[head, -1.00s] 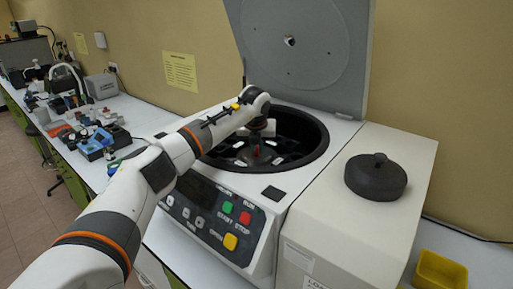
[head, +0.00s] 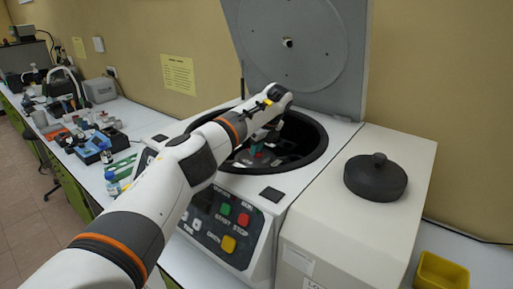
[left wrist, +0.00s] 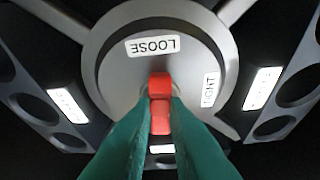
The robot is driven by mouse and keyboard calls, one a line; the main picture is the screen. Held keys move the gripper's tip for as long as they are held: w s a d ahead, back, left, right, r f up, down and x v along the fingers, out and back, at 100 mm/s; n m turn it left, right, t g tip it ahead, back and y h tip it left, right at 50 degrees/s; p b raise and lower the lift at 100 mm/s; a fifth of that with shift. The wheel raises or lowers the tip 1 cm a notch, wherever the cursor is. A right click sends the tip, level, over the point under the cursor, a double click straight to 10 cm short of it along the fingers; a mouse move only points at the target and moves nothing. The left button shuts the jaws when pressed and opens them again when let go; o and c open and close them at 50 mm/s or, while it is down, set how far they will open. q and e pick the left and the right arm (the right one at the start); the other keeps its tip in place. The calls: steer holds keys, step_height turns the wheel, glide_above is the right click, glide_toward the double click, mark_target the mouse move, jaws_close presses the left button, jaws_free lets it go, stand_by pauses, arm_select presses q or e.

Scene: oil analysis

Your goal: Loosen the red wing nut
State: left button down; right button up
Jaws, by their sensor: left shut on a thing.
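The red wing nut (left wrist: 160,88) sits at the centre of the grey rotor hub in the left wrist view. In the head view my left gripper (head: 259,152) reaches down into the open centrifuge bowl (head: 312,150), and the arm hides part of the rotor. My right gripper is not in view.
The centrifuge lid (head: 290,45) stands open behind the bowl. A control panel (head: 215,220) with coloured buttons is on the front. A dark round lid (head: 375,177) rests on the white box at right. A yellow bin (head: 441,272) is at lower right.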

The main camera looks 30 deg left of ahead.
arm_select(q)
steer(key=shift+w+r+n, duration=0.1)
steer(key=shift+r+n, duration=0.05)
steer(key=shift+n, duration=0.45)
steer(key=c, duration=1.4)
jaws_free()
steer(key=shift+c, duration=0.2)
steer(key=shift+d+r, duration=0.2)
steer(key=shift+r, duration=0.15)
steer(key=b+v, duration=0.1)
steer(key=v, duration=1)
steer(key=shift+w+b, duration=0.15)
steer(key=shift+b, duration=0.2)
